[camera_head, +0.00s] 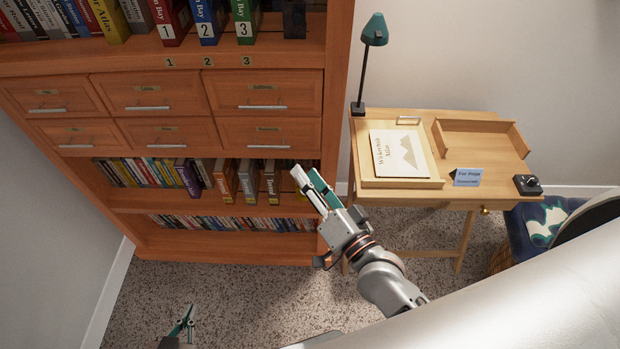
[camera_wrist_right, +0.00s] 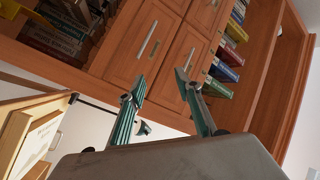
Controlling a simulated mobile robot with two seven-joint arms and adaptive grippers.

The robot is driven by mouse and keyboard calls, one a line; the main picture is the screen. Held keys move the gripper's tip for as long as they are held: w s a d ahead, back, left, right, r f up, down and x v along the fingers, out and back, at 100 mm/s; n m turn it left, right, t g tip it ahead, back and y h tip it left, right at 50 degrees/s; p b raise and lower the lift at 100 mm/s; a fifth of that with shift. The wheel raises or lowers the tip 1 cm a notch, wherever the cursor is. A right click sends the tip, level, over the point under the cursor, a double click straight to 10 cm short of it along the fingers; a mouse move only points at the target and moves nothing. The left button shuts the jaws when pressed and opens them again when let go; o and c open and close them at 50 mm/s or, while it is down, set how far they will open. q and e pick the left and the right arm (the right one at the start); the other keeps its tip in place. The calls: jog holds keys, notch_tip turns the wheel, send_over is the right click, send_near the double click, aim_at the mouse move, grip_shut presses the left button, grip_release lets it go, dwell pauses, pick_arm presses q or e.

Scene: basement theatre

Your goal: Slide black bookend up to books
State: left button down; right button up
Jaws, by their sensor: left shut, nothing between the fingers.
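A dark, upright block that looks like the black bookend (camera_head: 294,20) stands on the upper shelf, cut off by the top edge. To its left, with a small gap, stand the green book 3 (camera_head: 245,22), the blue book 2 (camera_head: 207,22) and the red book 1 (camera_head: 170,22). The blue book (camera_wrist_right: 225,71) and green book (camera_wrist_right: 216,89) also show in the right wrist view. My right gripper (camera_head: 309,183) is open and empty before the bookcase's right side, well below the bookend in the picture. My left gripper (camera_head: 183,322) is shut and empty over the carpet.
The bookcase (camera_head: 337,70) has several drawers (camera_head: 150,97) under the upper shelf and book rows below. Carpet is clear in front.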

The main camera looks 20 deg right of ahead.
jog(key=shift+f, duration=0.1)
dwell(0.4)
jog(key=m+t+h, duration=0.3)
jog(key=m+t, duration=0.2)
jog(key=m, duration=0.2)
send_near(297, 19)
jog(key=s+a+f, duration=0.3)
jog(key=s+f, duration=0.4)
jog(key=w+d+r+m+g+h+p, duration=0.1)
jog(key=d+r+m+h, duration=0.1)
jog(key=r+m+h, duration=0.45)
jog(key=w+d+r+m+h, duration=0.2)
jog(key=d+r+m+h, duration=0.15)
jog(key=m, duration=0.55)
jog(key=w+a+m+g+y, duration=0.1)
jog(key=w+m, duration=0.1)
jog(key=w, duration=0.2)
jog(key=w+a+r+m+g, duration=0.1)
jog(key=w+m+g, duration=0.1)
jog(key=w+m, duration=0.1)
jog(key=w+a+m+g+y+p, duration=0.1)
jog(key=w+m+g, duration=0.1)
jog(key=w, duration=0.3)
jog(key=shift+a+r+m+y, duration=0.15)
jog(key=shift+r+m+y, duration=0.15)
jog(key=shift+m, duration=0.25)
grip_shut()
